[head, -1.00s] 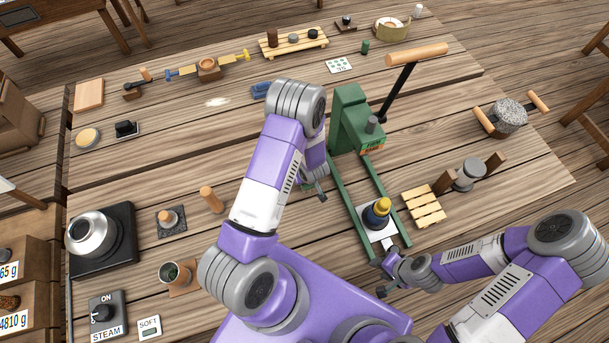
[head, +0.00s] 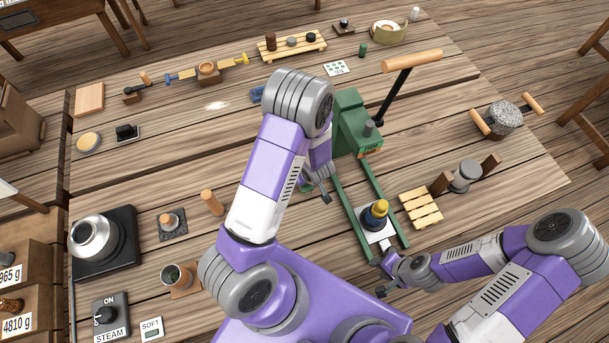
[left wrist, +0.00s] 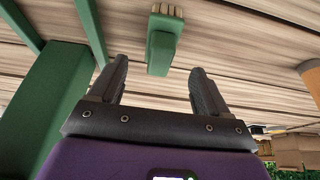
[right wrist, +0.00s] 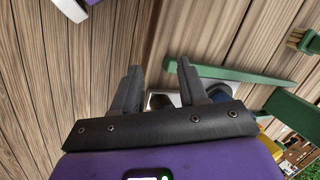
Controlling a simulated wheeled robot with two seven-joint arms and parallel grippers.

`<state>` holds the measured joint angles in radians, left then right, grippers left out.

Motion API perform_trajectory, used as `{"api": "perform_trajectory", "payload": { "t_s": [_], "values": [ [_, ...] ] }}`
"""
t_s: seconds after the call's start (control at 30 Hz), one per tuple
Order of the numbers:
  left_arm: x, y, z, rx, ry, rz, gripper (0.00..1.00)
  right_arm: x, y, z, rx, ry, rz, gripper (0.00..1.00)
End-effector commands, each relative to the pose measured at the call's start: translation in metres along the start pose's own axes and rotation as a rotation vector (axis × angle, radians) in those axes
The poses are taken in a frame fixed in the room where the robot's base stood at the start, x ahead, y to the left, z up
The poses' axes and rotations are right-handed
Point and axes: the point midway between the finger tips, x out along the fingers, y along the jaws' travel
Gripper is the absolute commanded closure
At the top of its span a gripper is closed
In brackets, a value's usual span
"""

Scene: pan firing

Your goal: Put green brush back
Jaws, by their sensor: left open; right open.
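The green brush (left wrist: 160,48) lies on the table ahead of my left gripper (left wrist: 158,72), its pale bristle end pointing away. The left fingers are open and apart, with the brush's near end beyond and between their tips. In the head view the left arm mostly hides the brush (head: 305,188), and the left gripper (head: 322,190) is beside the green press. My right gripper (head: 384,282) is open and empty at the near end of the press rails; its fingers (right wrist: 157,72) also show in the right wrist view. The brush's bristle end (right wrist: 300,38) appears there at the upper right.
The green press (head: 350,125) with its long lever stands right of the left gripper; its rails (head: 352,205) run toward me. A yellow-topped piece (head: 376,212) sits between them. A wooden rack (head: 420,208) is to the right. A wooden peg (head: 211,202) stands left of the left arm.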

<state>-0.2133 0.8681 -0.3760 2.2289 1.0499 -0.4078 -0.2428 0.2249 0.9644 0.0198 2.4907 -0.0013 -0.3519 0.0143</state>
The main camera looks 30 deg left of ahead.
Motion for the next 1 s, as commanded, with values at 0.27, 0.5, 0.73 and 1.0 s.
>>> {"api": "perform_trajectory", "payload": {
  "t_s": [0.27,0.5,0.73,1.0],
  "values": [
    [-0.036,0.000,0.001,0.002,-0.003,0.001,0.23,-0.012,-0.004,0.001,0.000,0.000,0.000,0.57],
    [-0.022,-0.012,0.045,0.160,-0.123,0.049,0.23,-0.012,-0.004,0.001,0.000,0.000,0.000,0.57],
    [-0.022,-0.020,0.136,0.406,-0.372,0.243,0.23,-0.012,-0.004,0.001,0.000,0.000,0.000,0.57],
    [-0.046,-0.016,0.191,0.539,-0.522,0.437,0.23,-0.012,-0.004,0.001,0.000,0.000,0.000,0.57]
  ]
}}
